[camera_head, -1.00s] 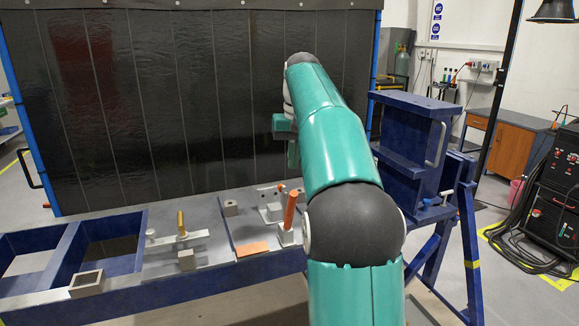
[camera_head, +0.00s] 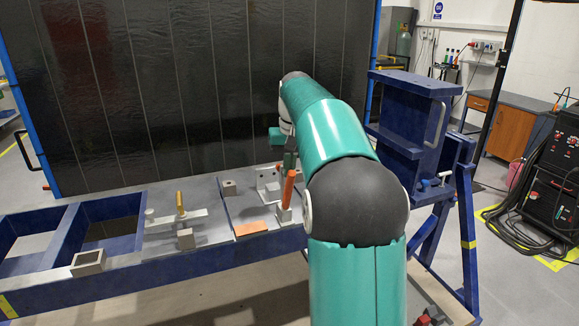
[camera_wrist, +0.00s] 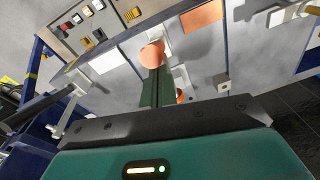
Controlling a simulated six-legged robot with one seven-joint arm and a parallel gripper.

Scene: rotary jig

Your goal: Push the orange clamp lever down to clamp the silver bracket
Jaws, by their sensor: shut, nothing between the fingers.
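The orange clamp lever (camera_head: 288,188) stands nearly upright, leaning slightly, on its grey clamp base at the right part of the bench. Its rounded orange end (camera_wrist: 152,53) shows in the wrist view, just beyond my fingertips. The silver bracket (camera_head: 267,182) stands just left of and behind the lever, partly covered by it. My gripper (camera_head: 289,161) is shut and empty, pointing down close above the lever's top; whether it touches cannot be told. In the wrist view, the dark green fingers (camera_wrist: 155,72) lie together and hide part of the clamp.
A flat orange plate (camera_head: 250,228) lies left of the lever. A blue box-shaped fixture (camera_head: 410,125) stands at the right, a dark curtain (camera_head: 150,90) behind.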

